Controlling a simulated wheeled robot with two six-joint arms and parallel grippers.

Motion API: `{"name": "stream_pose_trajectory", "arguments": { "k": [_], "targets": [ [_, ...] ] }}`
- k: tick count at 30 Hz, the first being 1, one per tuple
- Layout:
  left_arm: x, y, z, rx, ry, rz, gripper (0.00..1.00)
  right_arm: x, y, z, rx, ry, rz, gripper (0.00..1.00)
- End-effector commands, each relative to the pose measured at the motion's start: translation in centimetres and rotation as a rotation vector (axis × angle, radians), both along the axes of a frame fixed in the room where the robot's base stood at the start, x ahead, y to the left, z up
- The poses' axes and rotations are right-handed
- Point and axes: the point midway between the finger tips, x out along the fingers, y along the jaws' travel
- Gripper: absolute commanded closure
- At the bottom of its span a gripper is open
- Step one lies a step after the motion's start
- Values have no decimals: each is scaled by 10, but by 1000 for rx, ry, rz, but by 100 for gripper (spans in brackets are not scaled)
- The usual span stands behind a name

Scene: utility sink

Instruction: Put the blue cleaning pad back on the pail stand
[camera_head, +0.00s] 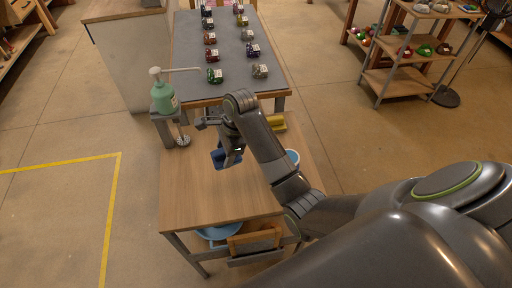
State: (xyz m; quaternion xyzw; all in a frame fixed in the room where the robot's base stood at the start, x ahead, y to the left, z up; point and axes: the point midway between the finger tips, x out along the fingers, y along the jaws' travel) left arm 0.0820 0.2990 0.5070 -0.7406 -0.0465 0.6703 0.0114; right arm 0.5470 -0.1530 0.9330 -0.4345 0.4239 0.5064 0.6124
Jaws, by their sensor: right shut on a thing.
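My right gripper (229,156) is over the wooden table (195,205), its arm reaching in from the lower right. It is shut on the blue cleaning pad (219,158), which shows beside and partly behind the fingers. I cannot tell whether the pad touches the tabletop. A white and light-blue round rim (292,156) shows just right of my forearm and may be the pail; my arm hides most of it. I cannot make out the pail stand. My left gripper is not in view.
A green pump bottle (163,97) stands at the table's back left, near a metal strainer-like item (183,139). A yellow object (277,122) lies behind my arm. A blue basin (217,232) and wooden box (255,239) sit below. The tabletop's front left is clear.

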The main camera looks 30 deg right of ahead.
Motion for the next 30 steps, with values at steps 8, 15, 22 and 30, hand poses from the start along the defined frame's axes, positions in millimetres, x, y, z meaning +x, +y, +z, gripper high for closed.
{"name": "stream_pose_trajectory", "arguments": {
  "k": [8,15,22,30],
  "targets": [
    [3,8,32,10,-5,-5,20,-17,-1,-8,137,78,-154,69],
    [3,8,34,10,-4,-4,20,-19,0,-49,148,83,-166,69],
    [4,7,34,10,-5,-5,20,-18,0,-72,146,79,-163,69],
    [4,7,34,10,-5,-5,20,-18,0,-105,145,79,-163,69]
  ]
}}
